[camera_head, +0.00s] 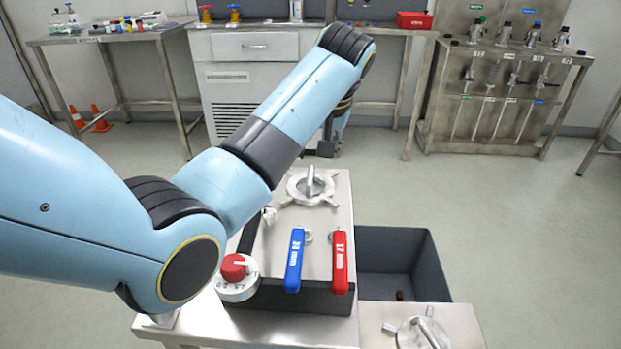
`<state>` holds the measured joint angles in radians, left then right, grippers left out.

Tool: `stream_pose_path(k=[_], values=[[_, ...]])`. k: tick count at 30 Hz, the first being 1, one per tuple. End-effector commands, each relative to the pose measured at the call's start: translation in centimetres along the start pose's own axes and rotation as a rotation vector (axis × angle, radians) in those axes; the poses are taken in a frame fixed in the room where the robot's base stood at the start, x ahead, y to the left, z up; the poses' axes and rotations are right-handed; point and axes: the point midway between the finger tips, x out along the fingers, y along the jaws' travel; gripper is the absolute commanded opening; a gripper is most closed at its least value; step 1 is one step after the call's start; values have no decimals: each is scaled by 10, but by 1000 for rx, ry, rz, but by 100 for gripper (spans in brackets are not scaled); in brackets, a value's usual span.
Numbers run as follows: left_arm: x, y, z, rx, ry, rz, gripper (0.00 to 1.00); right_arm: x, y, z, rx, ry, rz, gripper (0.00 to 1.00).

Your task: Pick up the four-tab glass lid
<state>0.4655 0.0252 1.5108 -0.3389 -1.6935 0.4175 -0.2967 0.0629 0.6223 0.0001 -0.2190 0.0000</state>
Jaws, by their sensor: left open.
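Two round, pale lids with bar handles and tabs around their rims are in view. One lid (298,190) lies on the steel top of the reactor block, its handle standing up. The other lid (412,338) lies on the low steel table at the bottom right, cut off by the picture's edge. I cannot count all the tabs on either one. My left gripper (325,150) is open, small and dark, just beyond the upper lid and partly hidden by its own arm. It appears apart from the lid. My right gripper is not in view.
A blue 24 mm wrench (295,262) and a red 17 mm wrench (340,262) hang on the block's front. A red-topped dial (236,270) is beside them. A dark open bin (410,285) stands to the right. A steel valve stand (490,100) is behind; floor between is clear.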

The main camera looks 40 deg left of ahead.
Motion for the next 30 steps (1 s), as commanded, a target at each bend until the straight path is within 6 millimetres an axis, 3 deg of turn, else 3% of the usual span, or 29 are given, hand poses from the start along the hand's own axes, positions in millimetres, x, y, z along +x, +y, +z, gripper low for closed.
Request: stream_pose_path(k=[3,9,21,30], values=[[23,0,2,2,-3,-2,41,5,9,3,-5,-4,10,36],[48,0,0,1,-1,-1,41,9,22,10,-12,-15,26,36],[98,5,-1,1,-1,-2,41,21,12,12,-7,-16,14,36],[102,4,-1,1,0,-1,40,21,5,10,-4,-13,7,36]])
